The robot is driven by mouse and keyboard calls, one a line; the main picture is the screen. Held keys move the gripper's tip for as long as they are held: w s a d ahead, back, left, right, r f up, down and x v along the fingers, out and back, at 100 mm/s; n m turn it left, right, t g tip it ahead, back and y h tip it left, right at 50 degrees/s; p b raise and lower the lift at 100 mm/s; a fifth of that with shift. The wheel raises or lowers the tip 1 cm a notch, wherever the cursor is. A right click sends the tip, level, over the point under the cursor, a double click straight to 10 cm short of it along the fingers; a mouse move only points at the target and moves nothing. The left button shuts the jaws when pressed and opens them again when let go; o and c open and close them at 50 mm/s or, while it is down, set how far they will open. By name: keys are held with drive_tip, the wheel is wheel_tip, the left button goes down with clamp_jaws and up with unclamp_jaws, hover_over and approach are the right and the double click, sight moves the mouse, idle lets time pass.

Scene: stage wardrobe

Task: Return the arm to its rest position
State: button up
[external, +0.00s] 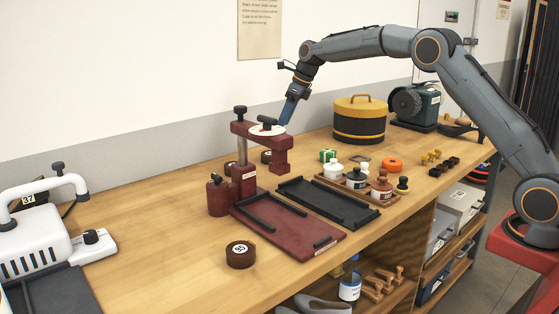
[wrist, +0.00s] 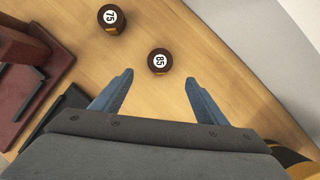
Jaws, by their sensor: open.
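My arm (external: 345,43) reaches from its red base at the right over the workbench. My gripper (external: 284,121) hangs beside the top of the dark red press (external: 277,147), pointing down. In the wrist view, the two blue fingers of my gripper (wrist: 159,82) are spread apart with nothing between them. Below the gap, a dark round block marked 85 (wrist: 159,62) lies on the wood, apart from the fingers. Another marked 75 (wrist: 111,20) lies farther to the upper left.
The yellow-and-black round box (external: 360,120) and green grinder-like machine (external: 414,105) stand along the wall under my arm. Small bottles (external: 356,180) stand in a wooden tray at the middle. A white machine (external: 40,240) is at left. A block marked 95 (external: 240,255) lies in front.

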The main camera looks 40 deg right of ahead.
drive_tip(key=s+f+n+g+h+p, duration=0.1)
drive_tip(key=s+f+n+g+p, duration=0.15)
drive_tip(key=s+n, duration=1.4)
drive_tip(key=s+f+n+g+p, duration=0.25)
drive_tip(key=s+n, duration=0.45)
drive_tip(key=s, duration=1.9)
drive_tip(key=s+d+f+n+b, duration=0.1)
drive_tip(key=s+f+n, duration=0.1)
drive_tip(key=s+f, duration=0.1)
drive_tip(key=s+d+f+n+t+h+b, duration=0.1)
drive_tip(key=s+d+f, duration=0.1)
drive_tip(key=s+f, duration=0.1)
drive_tip(key=s+d+f+n+b, duration=0.1)
drive_tip(key=s+f+n, duration=0.1)
drive_tip(key=s+f, duration=0.1)
drive_tip(key=shift+d+f+n, duration=0.1)
drive_tip(key=shift+d+n, duration=0.25)
drive_tip(key=shift+d, duration=0.05)
drive_tip(key=shift+o, duration=0.5)
